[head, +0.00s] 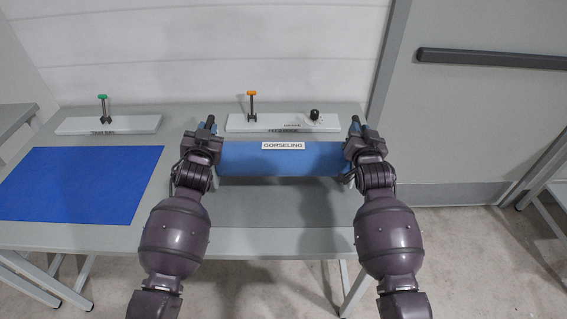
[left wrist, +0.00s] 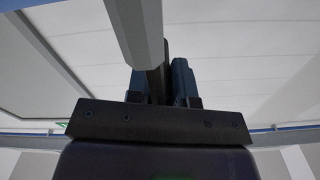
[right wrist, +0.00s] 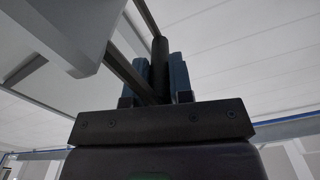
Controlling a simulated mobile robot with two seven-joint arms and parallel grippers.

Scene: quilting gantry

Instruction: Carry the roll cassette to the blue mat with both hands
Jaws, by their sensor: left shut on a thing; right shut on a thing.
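In the left wrist view the fingers (left wrist: 162,82) close on a dark bar. In the right wrist view the fingers (right wrist: 160,78) also close on a dark bar. The blue mat (head: 80,184) lies flat and empty at the table's left. I cannot tell whether the cassette touches the table.
A white panel with a green-topped post (head: 103,108) stands behind the mat. Another white panel with an orange-topped post (head: 251,105) and a black knob (head: 315,115) stands behind the cassette. A grey door (head: 480,110) is at right.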

